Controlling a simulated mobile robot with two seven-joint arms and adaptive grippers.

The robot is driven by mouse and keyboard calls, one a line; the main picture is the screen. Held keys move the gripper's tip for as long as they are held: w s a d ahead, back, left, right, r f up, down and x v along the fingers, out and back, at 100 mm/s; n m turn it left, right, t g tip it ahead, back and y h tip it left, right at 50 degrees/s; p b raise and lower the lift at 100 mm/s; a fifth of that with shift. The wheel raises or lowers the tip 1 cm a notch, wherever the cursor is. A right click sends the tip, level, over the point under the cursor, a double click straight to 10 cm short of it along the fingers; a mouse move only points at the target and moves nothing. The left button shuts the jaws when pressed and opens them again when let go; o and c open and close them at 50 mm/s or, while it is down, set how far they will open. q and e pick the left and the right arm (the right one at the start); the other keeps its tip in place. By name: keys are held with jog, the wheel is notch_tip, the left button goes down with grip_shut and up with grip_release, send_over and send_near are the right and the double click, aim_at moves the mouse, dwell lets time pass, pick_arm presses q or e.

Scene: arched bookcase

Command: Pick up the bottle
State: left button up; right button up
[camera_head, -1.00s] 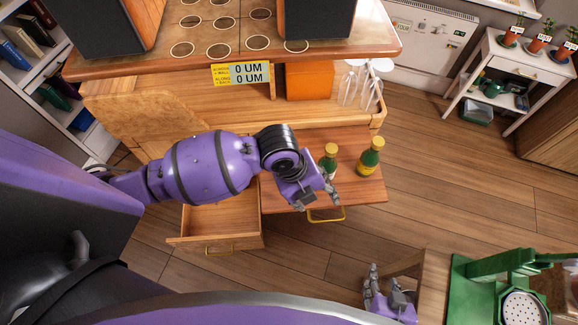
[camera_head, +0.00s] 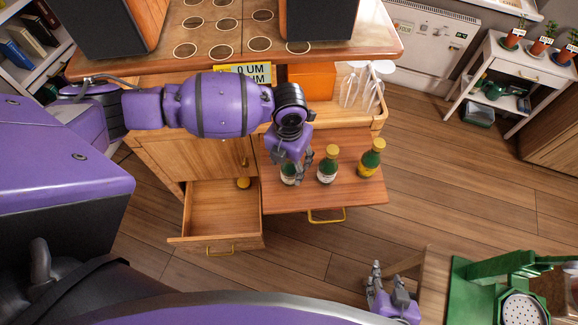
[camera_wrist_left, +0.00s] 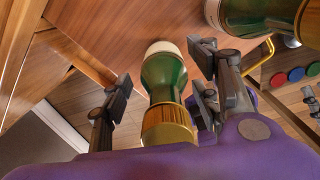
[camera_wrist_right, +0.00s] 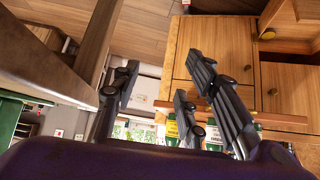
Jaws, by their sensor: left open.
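Three green bottles with yellow caps stand on the wooden drop-down shelf (camera_head: 300,201) of the cabinet: a left bottle (camera_head: 289,174), a middle bottle (camera_head: 328,166) and a right bottle (camera_head: 371,158). My left gripper (camera_head: 299,172) is at the left bottle and partly hides it. In the left wrist view, a green bottle with a gold cap (camera_wrist_left: 165,85) lies between the open fingers (camera_wrist_left: 160,98), with gaps visible beside it. Another bottle (camera_wrist_left: 262,18) is at the upper right there. My right gripper (camera_head: 385,278) is open and empty, low and away from the bottles; its fingers show in the right wrist view (camera_wrist_right: 163,98).
An open drawer (camera_head: 222,208) is left of the shelf. Upturned glasses (camera_head: 362,85) and an orange box (camera_head: 312,82) stand behind the bottles. A green machine (camera_head: 500,290) is at the lower right. The floor right of the shelf is clear.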

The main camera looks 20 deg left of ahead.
pick_arm(q)
jog(key=shift+f, duration=0.75)
grip_shut()
jog(key=shift+r, duration=0.1)
